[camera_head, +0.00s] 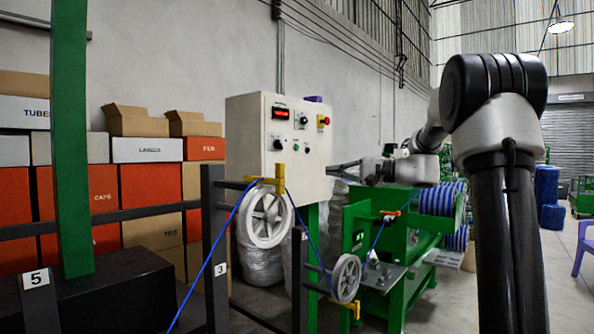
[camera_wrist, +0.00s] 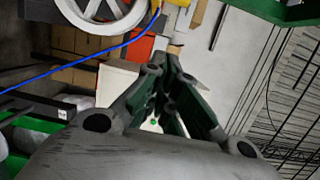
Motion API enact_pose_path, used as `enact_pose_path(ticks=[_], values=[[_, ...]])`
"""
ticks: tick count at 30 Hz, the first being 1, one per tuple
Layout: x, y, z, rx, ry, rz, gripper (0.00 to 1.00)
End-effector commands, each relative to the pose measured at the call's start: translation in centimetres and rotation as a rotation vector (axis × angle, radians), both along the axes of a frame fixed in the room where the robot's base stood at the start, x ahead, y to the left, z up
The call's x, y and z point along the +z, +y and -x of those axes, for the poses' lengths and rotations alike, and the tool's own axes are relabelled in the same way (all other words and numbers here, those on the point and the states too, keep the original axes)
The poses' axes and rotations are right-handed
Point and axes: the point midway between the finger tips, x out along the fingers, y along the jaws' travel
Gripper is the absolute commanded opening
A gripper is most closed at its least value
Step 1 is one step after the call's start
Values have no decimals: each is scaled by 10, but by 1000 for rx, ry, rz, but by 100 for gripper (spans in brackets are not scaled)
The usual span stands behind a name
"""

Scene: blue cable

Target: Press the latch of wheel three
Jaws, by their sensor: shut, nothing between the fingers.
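Wheel three (camera_head: 265,217) is a grey spoked wheel beside a dark post with a white "3" label (camera_head: 221,269). A yellow latch piece (camera_head: 267,182) sits over its top. The blue cable (camera_head: 208,262) runs up to this wheel and down toward a second, lower wheel (camera_head: 346,278). My gripper (camera_head: 332,168) is shut and empty, pointing left, to the right of the yellow latch and apart from it. In the wrist view my gripper's fingers (camera_wrist: 166,62) are together; part of a grey wheel (camera_wrist: 100,14) and the blue cable (camera_wrist: 85,60) show at top left.
A cream control box (camera_head: 275,135) stands behind wheel three, close to my fingertips. A green machine (camera_head: 385,230) with a blue cable drum (camera_head: 440,215) is below my arm. A green post (camera_head: 72,140) and stacked boxes (camera_head: 150,185) are at left.

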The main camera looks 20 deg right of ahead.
Motion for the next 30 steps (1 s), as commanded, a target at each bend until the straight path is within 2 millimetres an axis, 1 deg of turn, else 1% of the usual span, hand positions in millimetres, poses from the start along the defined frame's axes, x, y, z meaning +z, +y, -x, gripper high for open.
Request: enact_pose_path(ticks=[2, 11, 16, 20, 30], values=[[5, 3, 2, 12, -25, -9, 0], [4, 4, 2, 14, -30, 0, 0], [4, 11, -4, 15, -29, 1, 0], [4, 28, -16, 17, -30, 0, 0], [3, 83, -63, 17, -28, 0, 0]])
